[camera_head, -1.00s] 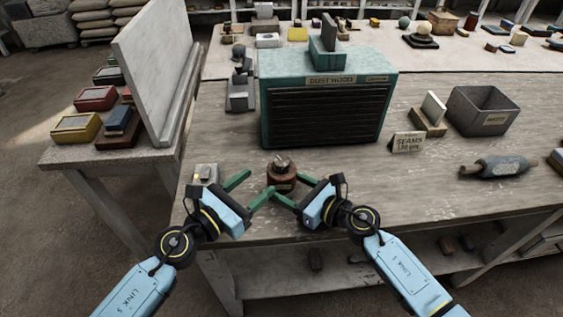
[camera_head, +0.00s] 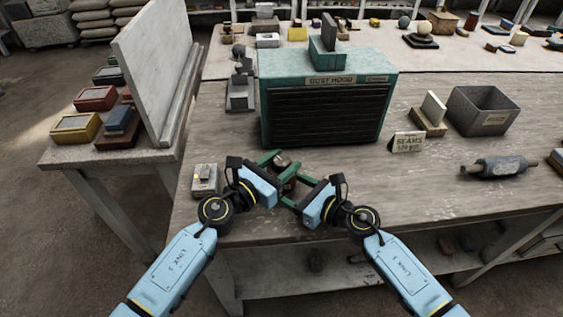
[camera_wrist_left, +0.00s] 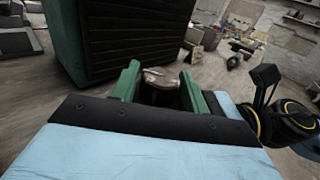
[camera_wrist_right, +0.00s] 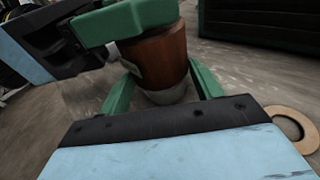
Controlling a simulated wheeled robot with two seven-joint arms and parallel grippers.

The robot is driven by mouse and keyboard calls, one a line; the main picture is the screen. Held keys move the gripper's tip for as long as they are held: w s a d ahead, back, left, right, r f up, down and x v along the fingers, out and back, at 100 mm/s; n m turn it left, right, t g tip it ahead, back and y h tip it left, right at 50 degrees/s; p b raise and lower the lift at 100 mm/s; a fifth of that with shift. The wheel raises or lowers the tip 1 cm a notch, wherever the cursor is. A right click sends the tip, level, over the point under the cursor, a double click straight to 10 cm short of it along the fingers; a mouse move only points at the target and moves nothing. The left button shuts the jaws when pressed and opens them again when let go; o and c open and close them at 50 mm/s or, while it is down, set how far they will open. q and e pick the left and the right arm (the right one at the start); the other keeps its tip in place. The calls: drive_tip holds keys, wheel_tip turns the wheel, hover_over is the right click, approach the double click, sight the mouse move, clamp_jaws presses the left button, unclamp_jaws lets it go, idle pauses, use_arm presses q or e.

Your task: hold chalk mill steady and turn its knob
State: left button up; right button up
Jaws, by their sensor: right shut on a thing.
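The chalk mill (camera_head: 282,161) stands upright on the worn bench in front of the teal hood, partly hidden by my grippers. In the right wrist view its brown wooden body (camera_wrist_right: 160,58) has a pale label and a grey base. My right gripper (camera_head: 290,190) is shut on the lower body. The metal knob (camera_wrist_left: 160,77) shows in the left wrist view between the fingers of my left gripper (camera_wrist_left: 162,88). The left gripper (camera_head: 276,165) is open, above the right one, with a finger on each side of the knob; contact is unclear.
The teal dust hood (camera_head: 325,110) stands close behind the mill. A small pale block (camera_head: 205,179) lies left of my left gripper. A sign (camera_head: 407,142), a grey bin (camera_head: 483,110) and a roller (camera_head: 497,167) are to the right. A tan ring (camera_wrist_right: 291,124) shows in the right wrist view.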

use_arm(q)
drive_tip(key=c, duration=0.6)
drive_tip(key=shift+c, duration=0.2)
drive_tip(key=shift+m+g+h, duration=0.4)
drive_tip(key=m+g+h, duration=0.1)
drive_tip(key=m+g, duration=0.1)
drive_tip(key=g, duration=0.1)
drive_tip(key=m+g+h, duration=0.2)
drive_tip(key=g, duration=0.1)
drive_tip(key=shift+f+m+g+h, duration=0.1)
drive_tip(key=shift+m+g+h, duration=0.15)
drive_tip(key=shift+m+g, duration=1.05)
drive_tip(key=shift+f+m+g+h, duration=0.1)
drive_tip(key=shift+m+g+h, duration=0.15)
drive_tip(key=shift+m+g, duration=1)
drive_tip(key=shift+s+r+g, duration=0.1)
drive_tip(key=shift+g, duration=0.95)
drive_tip(key=o, duration=1)
drive_tip(key=shift+c, duration=0.2)
drive_tip(key=shift+r, duration=0.1)
drive_tip(key=shift+a, duration=0.1)
